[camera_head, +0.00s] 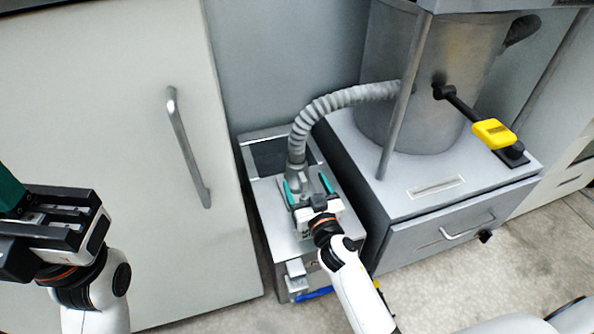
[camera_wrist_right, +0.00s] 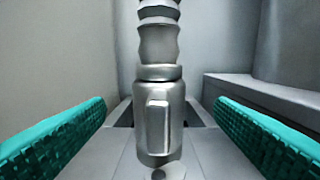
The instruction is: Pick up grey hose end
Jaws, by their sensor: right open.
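The grey hose (camera_head: 335,101) is ribbed and runs from the big metal drum down to a low metal box. Its smooth metal end (camera_wrist_right: 158,122) stands upright in the middle of the right wrist view, with a raised rectangular tab on its front. My right gripper (camera_head: 310,188) is at the hose end over the box. Its teal fingers are open, one on each side of the hose end, with a gap on both sides in the right wrist view. My left gripper (camera_head: 52,228) is at the left edge of the head view, away from the hose; its fingertips are not clear.
The low metal box (camera_head: 269,206) stands between a white cabinet door with a handle (camera_head: 188,148) and a grey drawer cabinet (camera_head: 425,195). The metal drum (camera_head: 405,95) sits on the drawer cabinet. A yellow-handled lever (camera_head: 492,133) sticks out at right.

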